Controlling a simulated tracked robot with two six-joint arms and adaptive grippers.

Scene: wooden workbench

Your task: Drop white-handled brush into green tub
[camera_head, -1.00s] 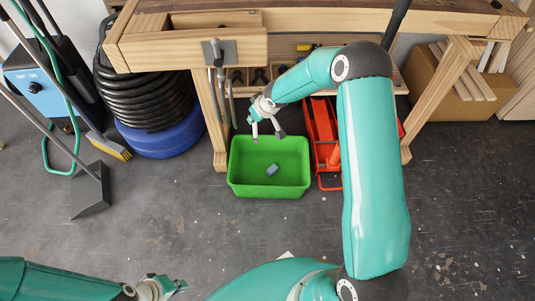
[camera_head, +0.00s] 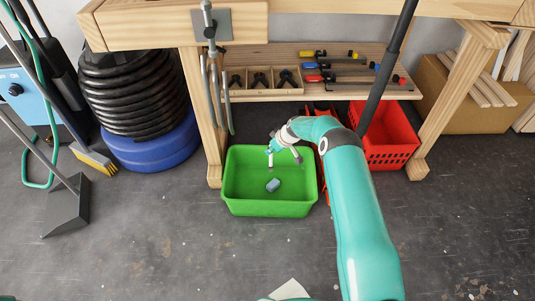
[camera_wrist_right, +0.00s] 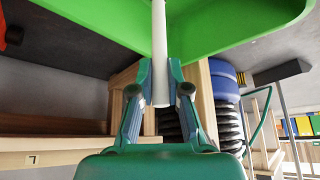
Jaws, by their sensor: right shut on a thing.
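The green tub (camera_head: 268,208) stands on the floor in front of the workbench. A small grey-blue block (camera_head: 273,185) lies inside it. My right gripper (camera_head: 284,154) is above the back part of the tub. In the right wrist view my right gripper (camera_wrist_right: 160,88) is shut on the white handle of the brush (camera_wrist_right: 159,35). The handle runs between both fingers. The brush's head cannot be made out. The tub's green wall (camera_wrist_right: 225,22) also fills the top of the wrist view. My left gripper is out of view.
A red crate (camera_head: 389,150) stands right of the tub, beneath the bench shelf (camera_head: 350,91). A bench leg (camera_head: 207,115) is just left of the tub, with clamps (camera_head: 213,85) hanging nearby. A blue drum (camera_head: 155,148) is further left. The floor in front is open.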

